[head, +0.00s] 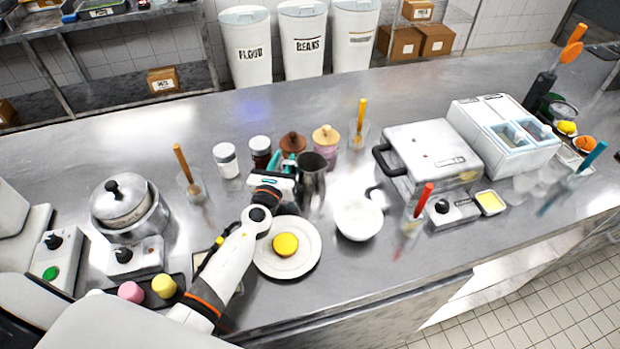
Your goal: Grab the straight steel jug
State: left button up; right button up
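The straight steel jug (313,182) stands upright on the steel counter, a little above the middle of the head view. My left gripper (292,170) is immediately to the left of the jug, with its front end close against the jug's side. I cannot tell whether it touches the jug or how far its fingers are apart, because the fingers are partly hidden. My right gripper is not in view.
Several jars with brown and tan lids (293,142) stand close behind the gripper. A plate with a yellow item (305,266) lies in front of the jug, and a white bowl (358,219) stands to its right. A press-like appliance (432,152) stands farther right.

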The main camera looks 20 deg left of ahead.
pick_arm(q)
grip_shut()
jog(key=shift+r, duration=0.2)
